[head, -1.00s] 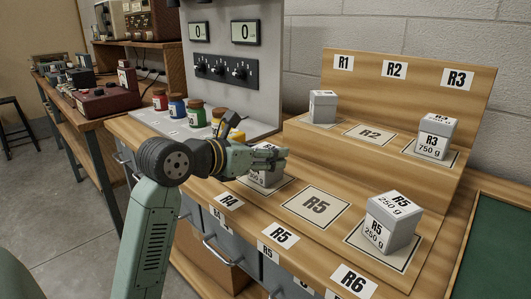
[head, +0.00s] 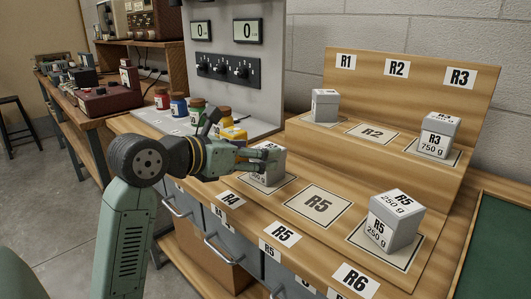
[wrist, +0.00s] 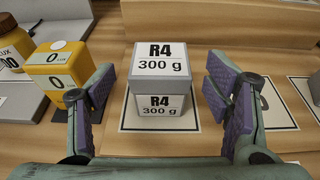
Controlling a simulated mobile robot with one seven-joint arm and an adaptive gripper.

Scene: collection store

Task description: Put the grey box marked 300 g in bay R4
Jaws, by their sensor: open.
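The grey box marked R4 300 g (wrist: 160,103) stands upright on the bordered mat of bay R4 (wrist: 160,124), on the lower step. In the head view the box (head: 272,177) is partly hidden by my fingers, above and behind the R4 label (head: 231,199). My gripper (head: 262,160) is open on the left side of the box. In the wrist view its two purple-padded fingers (wrist: 160,78) are spread wide, one to each side of the box, with a gap on both sides.
Bay R5 (head: 318,204) is empty. A box marked R5 250 g (head: 392,222) stands above the R6 label. Boxes stand in R1 (head: 325,105) and R3 (head: 438,135); R2 (head: 370,132) is bare. A yellow block (wrist: 58,72) is close to my left finger.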

